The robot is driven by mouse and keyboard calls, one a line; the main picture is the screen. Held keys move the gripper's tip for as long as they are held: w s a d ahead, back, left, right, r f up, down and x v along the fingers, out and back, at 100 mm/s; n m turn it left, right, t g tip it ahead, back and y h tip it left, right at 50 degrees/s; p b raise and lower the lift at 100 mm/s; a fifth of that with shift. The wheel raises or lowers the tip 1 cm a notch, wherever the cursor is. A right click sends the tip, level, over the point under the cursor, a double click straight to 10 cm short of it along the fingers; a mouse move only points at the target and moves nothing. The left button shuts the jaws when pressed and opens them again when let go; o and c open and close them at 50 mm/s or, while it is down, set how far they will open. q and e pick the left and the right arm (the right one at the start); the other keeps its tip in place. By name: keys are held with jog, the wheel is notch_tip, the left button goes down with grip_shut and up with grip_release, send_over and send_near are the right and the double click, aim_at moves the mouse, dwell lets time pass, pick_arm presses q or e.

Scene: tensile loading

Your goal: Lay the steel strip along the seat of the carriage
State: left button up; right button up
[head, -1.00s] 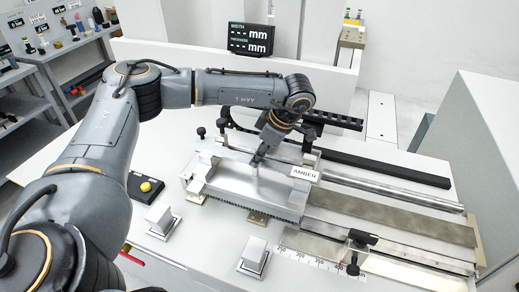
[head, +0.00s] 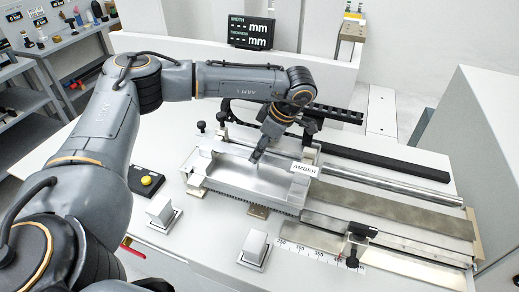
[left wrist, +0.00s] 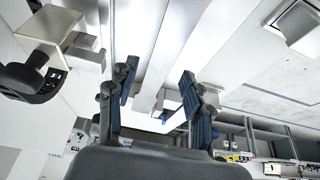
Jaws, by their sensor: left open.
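The carriage (head: 289,197) is a silvery open trough on the machine, with an AMBER plate (head: 305,169) at its right end. My left gripper (head: 257,157) points down over the trough's inside, near its far wall. In the left wrist view its two blue-padded fingers (left wrist: 158,95) are apart, with nothing clearly gripped. A long pale band (left wrist: 183,47) runs between and beyond the fingers in that view; I cannot tell whether it is the steel strip or part of the carriage. I cannot make out the strip for sure in the head view. My right gripper is not in view.
Rails and long flat plates (head: 400,216) extend to the right of the carriage. Two grey blocks (head: 161,212) (head: 254,246) and a yellow-button box (head: 146,180) stand in front and left. Black knobs (head: 221,117) rise at the back. A display (head: 251,33) stands behind.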

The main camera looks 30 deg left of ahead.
pick_arm(q)
jog(key=b+v, duration=0.4)
jog(key=v, duration=0.7)
jog(key=shift+r, duration=0.2)
jog(key=shift+d, duration=0.15)
